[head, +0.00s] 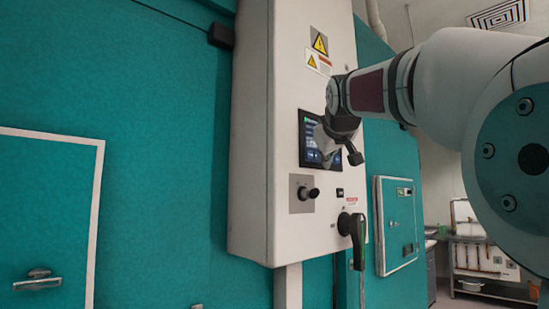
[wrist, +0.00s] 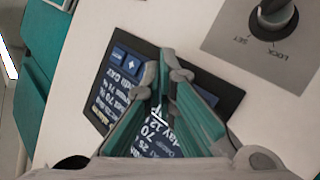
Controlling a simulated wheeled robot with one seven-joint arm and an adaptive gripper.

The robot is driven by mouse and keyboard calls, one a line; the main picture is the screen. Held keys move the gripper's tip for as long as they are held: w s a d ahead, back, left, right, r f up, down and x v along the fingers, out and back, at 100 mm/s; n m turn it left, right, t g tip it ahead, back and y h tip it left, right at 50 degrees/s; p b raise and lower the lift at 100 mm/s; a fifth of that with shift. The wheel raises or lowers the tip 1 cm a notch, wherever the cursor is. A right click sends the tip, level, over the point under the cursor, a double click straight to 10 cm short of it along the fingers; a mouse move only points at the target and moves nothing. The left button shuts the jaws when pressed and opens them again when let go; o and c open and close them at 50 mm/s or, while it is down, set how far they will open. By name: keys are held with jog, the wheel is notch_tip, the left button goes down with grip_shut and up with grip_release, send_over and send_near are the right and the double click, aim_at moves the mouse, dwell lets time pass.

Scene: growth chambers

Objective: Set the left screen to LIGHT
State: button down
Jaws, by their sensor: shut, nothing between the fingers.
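The screen is a dark touch panel on the front of a white control box (head: 290,50), and it shows in the head view (head: 308,138), partly behind my gripper. In the wrist view the same screen (wrist: 110,95) appears turned around, with blue buttons at its upper left and light text including "70" and "day 12". My gripper (wrist: 167,65) is shut and empty, with its fingertips in front of the screen's upper middle in that view. The fingers hide part of the display. I cannot tell whether the tips touch the glass.
A selector knob (wrist: 275,15) marked SET and LOCK sits beside the screen; the head view shows it below the screen (head: 305,193). A black rotary handle (head: 352,235) sticks out lower on the box. A smaller panel (head: 398,220) is on the teal wall to the right.

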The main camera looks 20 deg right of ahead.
dwell(0.5)
jog(key=shift+s+d, duration=0.25)
jog(key=shift+s, duration=0.35)
jog(key=shift+s, duration=0.1)
jog(key=s, duration=0.1)
jog(key=s+d+p, duration=0.1)
jog(key=s, duration=0.2)
jog(key=shift+s+d+p, duration=0.25)
jog(key=shift+d+p, duration=0.1)
dwell(1.6)
